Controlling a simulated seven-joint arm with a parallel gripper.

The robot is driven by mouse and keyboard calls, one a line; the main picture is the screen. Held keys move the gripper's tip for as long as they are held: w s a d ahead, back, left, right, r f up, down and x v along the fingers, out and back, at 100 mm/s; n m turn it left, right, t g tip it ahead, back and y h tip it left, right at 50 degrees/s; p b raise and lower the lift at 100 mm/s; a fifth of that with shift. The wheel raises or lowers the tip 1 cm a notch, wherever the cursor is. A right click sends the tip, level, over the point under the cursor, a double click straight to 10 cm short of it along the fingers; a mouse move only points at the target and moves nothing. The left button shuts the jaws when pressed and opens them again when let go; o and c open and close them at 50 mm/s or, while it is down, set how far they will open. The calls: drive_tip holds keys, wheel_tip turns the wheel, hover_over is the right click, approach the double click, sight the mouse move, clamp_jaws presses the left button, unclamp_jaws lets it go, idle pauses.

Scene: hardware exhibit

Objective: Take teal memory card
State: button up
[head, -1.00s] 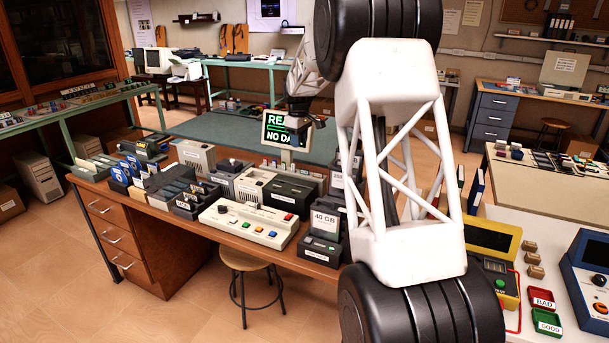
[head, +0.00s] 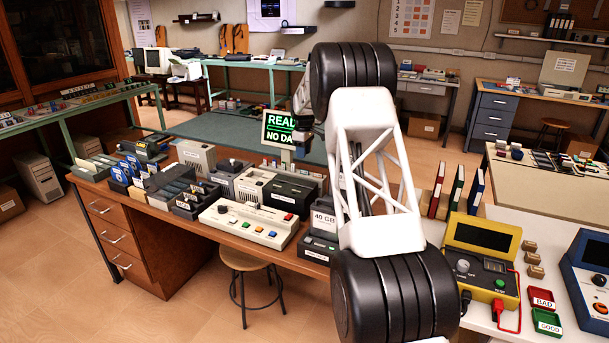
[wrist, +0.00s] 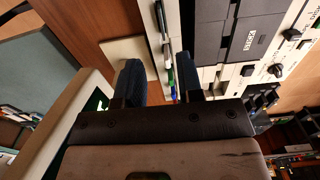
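My gripper (wrist: 160,72) is open in the wrist view, its two dark fingers apart with no object clearly held between them. Beyond the fingertips is the edge of a pale device with a narrow strip of small coloured pieces (wrist: 169,72), one of them green. I cannot tell whether any of these is the teal memory card. In the head view my arm covers part of the desk's right end, and the gripper is mostly hidden beside the display screen. No teal card can be picked out there.
The wooden desk (head: 150,228) is crowded with card boxes, drives and a cream console (head: 248,224). The green-lettered screen (head: 277,129) stands behind them, close to my arm. A yellow tester (head: 482,262) and red and green trays (head: 548,322) lie at right.

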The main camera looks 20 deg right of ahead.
sight(304, 173)
drive_tip(key=shift+f, duration=0.1)
drive_tip(key=shift+f, duration=1.25)
drive_tip(key=shift+f, duration=0.1)
drive_tip(key=shift+s+f, duration=0.2)
drive_tip(key=shift+f, duration=2.3)
drive_tip(key=shift+c, duration=0.3)
clamp_jaws()
